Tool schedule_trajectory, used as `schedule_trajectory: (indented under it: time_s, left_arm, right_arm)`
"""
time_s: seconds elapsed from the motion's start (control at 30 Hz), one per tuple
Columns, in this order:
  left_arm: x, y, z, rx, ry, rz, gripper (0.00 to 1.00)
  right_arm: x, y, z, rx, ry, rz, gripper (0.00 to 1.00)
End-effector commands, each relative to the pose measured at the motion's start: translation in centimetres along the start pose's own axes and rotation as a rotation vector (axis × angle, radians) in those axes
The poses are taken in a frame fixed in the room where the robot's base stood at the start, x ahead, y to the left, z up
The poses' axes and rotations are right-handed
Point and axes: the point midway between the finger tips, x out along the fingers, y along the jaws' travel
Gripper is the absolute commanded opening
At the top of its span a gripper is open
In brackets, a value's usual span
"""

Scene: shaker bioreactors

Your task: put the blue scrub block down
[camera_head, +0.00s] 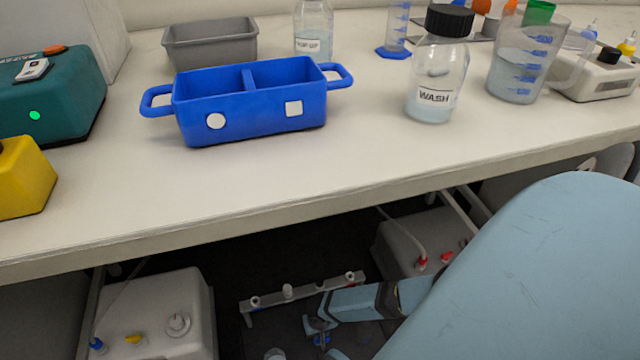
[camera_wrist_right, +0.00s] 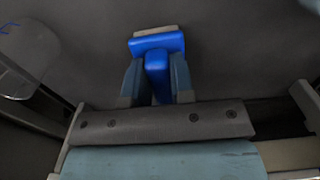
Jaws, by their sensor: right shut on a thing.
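The blue scrub block (camera_wrist_right: 156,72) shows in the right wrist view as a blue handle with a wider blue plate and a pale strip on its far end. My right gripper (camera_wrist_right: 156,82) is shut on the handle, with one finger on each side. Behind the block is only dark, plain background, and I see no surface touching it. In the head view my right arm reaches down at the lower right, below the bench (camera_head: 380,165). I cannot make out the block clearly there. My left gripper is in neither view.
On the bench stand a blue two-part caddy (camera_head: 250,125), a grey tub (camera_head: 210,45), a WASH bottle (camera_head: 437,75), a beaker (camera_head: 522,65) and a teal device (camera_head: 50,95). The front middle of the bench is clear. White containers (camera_head: 160,310) stand below.

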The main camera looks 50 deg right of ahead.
Motion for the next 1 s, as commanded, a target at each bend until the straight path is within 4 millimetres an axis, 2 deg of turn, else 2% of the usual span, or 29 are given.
schedule_trajectory:
  time_s: [0.33,0.37,0.47,0.77,0.93,1.0]
  left_arm:
    - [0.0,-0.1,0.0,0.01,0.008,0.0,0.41]
    - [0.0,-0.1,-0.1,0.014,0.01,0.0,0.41]
    - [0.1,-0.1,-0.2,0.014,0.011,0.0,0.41]
    - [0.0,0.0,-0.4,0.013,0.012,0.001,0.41]
    - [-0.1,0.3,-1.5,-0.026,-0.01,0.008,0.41]
    - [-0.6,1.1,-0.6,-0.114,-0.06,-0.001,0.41]
  right_arm:
    - [0.4,0.0,0.0,0.001,0.0,0.0,0.0]
    - [0.4,0.0,0.0,0.001,0.0,0.0,0.25]
    - [0.3,0.0,-0.1,0.0,0.001,0.0,0.48]
    - [0.1,0.0,-0.1,0.0,0.001,0.0,0.48]
    - [-2.2,0.0,-0.1,0.0,0.001,-0.001,0.48]
    - [-3.8,0.0,-0.1,-0.001,0.002,-0.001,0.48]
